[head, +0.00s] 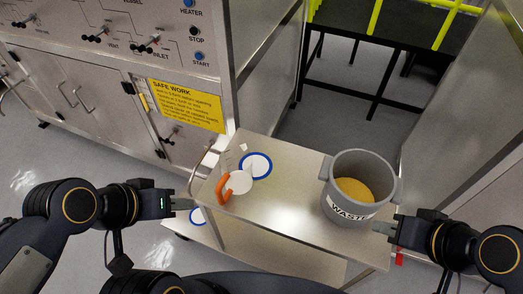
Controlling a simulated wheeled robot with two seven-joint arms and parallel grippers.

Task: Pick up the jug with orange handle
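The jug (239,182) is pale and clear-looking, with an orange handle (224,190) on its left side. It stands near the left end of the cart's top (285,205). My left gripper (186,204) is just left of the cart, level with its left end and apart from the handle. It looks empty, but its finger gap is unclear. My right gripper (383,227) is at the cart's right end, close to the grey waste bucket, with a dark link behind it. Whether its fingers are apart is unclear.
A grey bucket marked WASTE (348,211), with yellow contents, stands on the cart's right part. A blue-rimmed white disc (256,165) lies beside the jug. A metal rail (203,165) edges the cart's left end. A control cabinet (170,60) stands behind.

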